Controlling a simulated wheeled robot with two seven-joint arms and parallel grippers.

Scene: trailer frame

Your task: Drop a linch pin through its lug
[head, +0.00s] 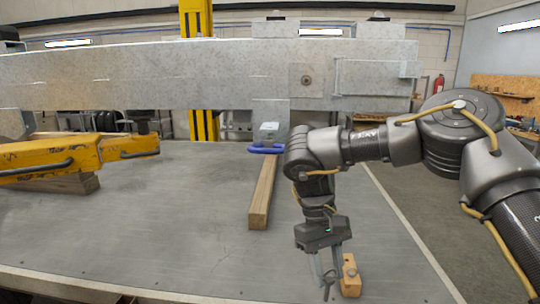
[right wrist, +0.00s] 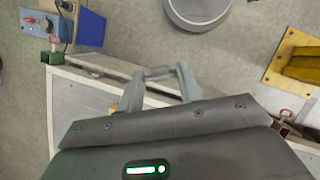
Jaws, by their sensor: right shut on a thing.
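My right gripper (head: 328,270) points down low over the front right of the grey bench, just left of a small wooden block (head: 350,277). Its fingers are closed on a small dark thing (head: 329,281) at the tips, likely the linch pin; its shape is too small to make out. In the right wrist view, the two fingers (right wrist: 163,75) show with a small grey piece between their tips. A galvanised trailer frame beam (head: 200,75) spans the back of the bench, with a plate hanging below it (head: 270,112). I cannot tell which part is the lug. My left gripper is not in view.
A yellow steel assembly (head: 75,155) stands at left, over a timber block (head: 65,184).

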